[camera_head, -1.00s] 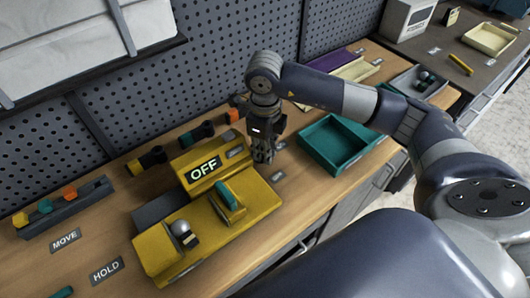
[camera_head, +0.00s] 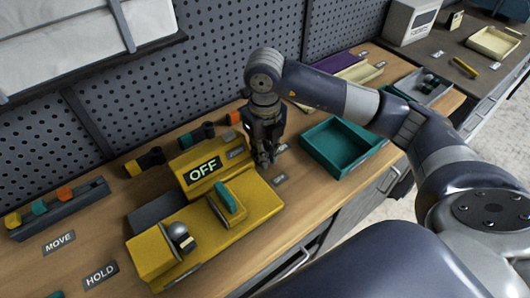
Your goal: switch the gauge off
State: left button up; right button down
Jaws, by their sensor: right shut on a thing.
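The gauge is a yellow box (camera_head: 240,228) on the wooden bench, with a raised panel behind it whose display (camera_head: 203,171) reads OFF. A teal lever or switch (camera_head: 226,198) sits on its right part and a grey ball knob (camera_head: 178,231) on its left part. My right gripper (camera_head: 266,162) points down just behind and right of the gauge, apart from the teal lever. Its fingers are close together; what they are shut on is too small and dark to make out. My left gripper is not in view.
A teal tray (camera_head: 337,150) stands to the right of my right gripper. Labels MOVE (camera_head: 58,243) and HOLD (camera_head: 100,275) lie at the left. A dark rack (camera_head: 60,212) with coloured pieces stands at the far left. A pegboard wall (camera_head: 225,60) bounds the back.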

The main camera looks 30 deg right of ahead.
jog(key=shift+w+r, duration=0.15)
jog(key=c, duration=1.6)
grip_release()
notch_tip(320, 180, up, 12)
